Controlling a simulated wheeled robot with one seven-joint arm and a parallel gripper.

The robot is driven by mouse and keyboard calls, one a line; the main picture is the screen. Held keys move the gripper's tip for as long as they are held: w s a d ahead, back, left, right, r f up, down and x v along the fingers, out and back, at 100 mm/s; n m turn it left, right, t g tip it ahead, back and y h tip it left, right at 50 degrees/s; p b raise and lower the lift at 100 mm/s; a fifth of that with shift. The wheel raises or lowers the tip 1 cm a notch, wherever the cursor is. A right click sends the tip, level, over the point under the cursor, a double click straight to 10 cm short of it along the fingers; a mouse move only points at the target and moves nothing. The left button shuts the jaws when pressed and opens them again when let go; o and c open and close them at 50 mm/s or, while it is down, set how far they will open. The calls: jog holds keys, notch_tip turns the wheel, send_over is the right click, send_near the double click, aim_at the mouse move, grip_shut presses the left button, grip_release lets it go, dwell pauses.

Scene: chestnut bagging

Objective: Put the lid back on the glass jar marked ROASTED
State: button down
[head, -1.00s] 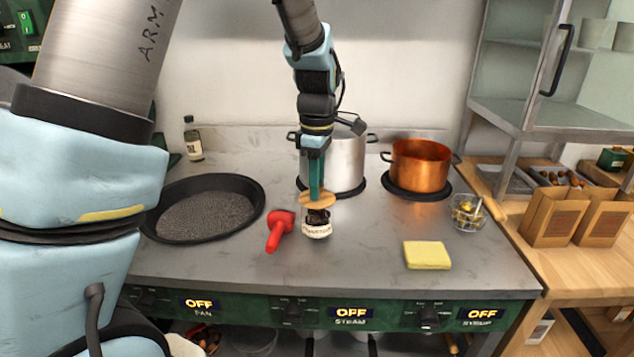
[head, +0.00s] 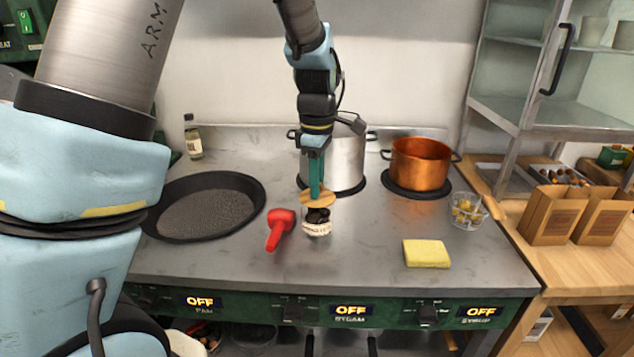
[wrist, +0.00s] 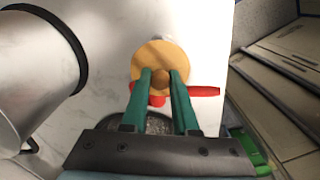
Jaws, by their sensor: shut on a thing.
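The glass jar (head: 317,228) stands on the steel counter with dark contents and a pale label whose lettering is too small to read surely. The round wooden lid (head: 318,196) is just above the jar's mouth; whether it touches the rim I cannot tell. My gripper (head: 315,188) points down and is shut on the lid's knob. In the wrist view the green fingers (wrist: 160,76) pinch the knob of the lid (wrist: 158,56), and the lid hides most of the jar.
A red tool (head: 279,229) lies close left of the jar. A black pan (head: 253,190) is farther left, a steel pot (head: 346,172) behind, and a copper pot (head: 420,168) behind right. A yellow sponge (head: 427,254) and a glass bowl (head: 468,212) are to the right.

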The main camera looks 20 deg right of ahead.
jog(key=shift+c, duration=0.6)
grip_release()
jog(key=shift+r, duration=0.1)
jog(key=shift+r+p, duration=3.25)
jog(key=shift+r, duration=0.2)
grip_shut()
